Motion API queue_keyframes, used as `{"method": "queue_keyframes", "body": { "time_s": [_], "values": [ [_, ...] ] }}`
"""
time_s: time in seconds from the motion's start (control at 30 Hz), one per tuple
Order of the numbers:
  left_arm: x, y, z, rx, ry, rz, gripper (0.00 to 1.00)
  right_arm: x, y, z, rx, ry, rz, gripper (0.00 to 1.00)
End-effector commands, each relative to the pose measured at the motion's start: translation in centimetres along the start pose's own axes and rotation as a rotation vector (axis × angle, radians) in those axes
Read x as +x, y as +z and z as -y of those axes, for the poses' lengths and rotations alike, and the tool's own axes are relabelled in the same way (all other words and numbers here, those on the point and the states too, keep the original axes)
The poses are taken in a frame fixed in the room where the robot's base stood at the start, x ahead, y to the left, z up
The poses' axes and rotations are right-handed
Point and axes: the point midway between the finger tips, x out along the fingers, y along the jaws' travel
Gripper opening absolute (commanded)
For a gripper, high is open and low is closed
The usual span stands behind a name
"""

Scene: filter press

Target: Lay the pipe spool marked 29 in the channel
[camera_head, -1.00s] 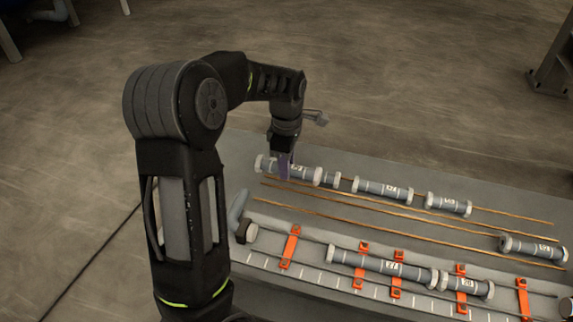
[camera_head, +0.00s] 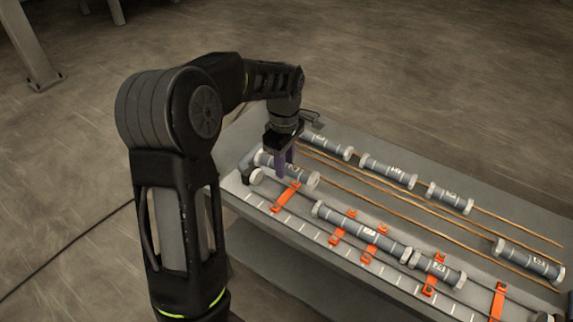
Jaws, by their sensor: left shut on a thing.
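My left gripper (camera_head: 281,160) is shut on a grey pipe spool (camera_head: 303,177) with pale end flanges. Its label is mostly hidden by the fingers, so I cannot read the number. The spool lies lengthwise along the left end of the channel (camera_head: 318,232), by the first orange clip (camera_head: 285,197). I cannot tell whether it touches the channel or hangs just above it. Two spools lie in the channel: a long one (camera_head: 362,230) in the middle and a shorter one (camera_head: 437,268) to its right. My right gripper is not in view.
Several other spools lie along the copper-coloured rails behind: one (camera_head: 328,145) near my wrist, one (camera_head: 388,172), one (camera_head: 450,198), and one (camera_head: 529,263) at the right. More orange clips (camera_head: 498,300) cross the channel.

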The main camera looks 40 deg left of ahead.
Motion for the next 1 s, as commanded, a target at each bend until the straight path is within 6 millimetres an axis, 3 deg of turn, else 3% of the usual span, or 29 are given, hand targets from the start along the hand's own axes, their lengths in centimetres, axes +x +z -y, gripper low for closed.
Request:
{"method": "queue_keyframes", "body": {
  "time_s": [0.57, 1.0],
  "values": [
    [0.1, 0.1, 0.1, 0.05, -0.005, 0.002, 0.0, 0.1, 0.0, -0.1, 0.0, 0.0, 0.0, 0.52],
    [2.8, 0.1, 0.1, 0.05, -0.006, 0.002, 0.0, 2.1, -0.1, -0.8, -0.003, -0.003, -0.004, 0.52]
  ]
}}
